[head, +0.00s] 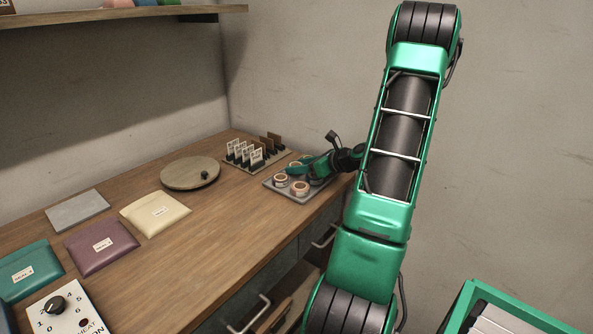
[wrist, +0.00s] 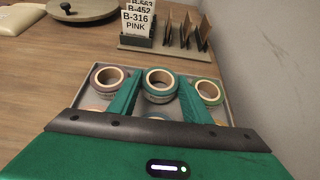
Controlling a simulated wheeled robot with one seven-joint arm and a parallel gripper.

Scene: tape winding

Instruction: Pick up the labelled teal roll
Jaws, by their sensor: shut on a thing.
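A teal roll of tape (wrist: 160,97) with a pale core is between my gripper's two green fingers (wrist: 159,84) in the wrist view. The fingers are shut on its sides. It appears to be at the grey tray (wrist: 75,72); I cannot tell if it is lifted. Any label on it is too small to read. In the head view my gripper (head: 300,168) reaches over the back of the tray (head: 270,186), and the held roll is hard to make out there.
Other rolls sit close by in the tray, one to the left (wrist: 107,88) and one to the right (wrist: 210,99). A card rack (head: 256,158), a round wooden board (head: 190,178) and several pouches (head: 101,247) lie on the bench. The wall is close on the right.

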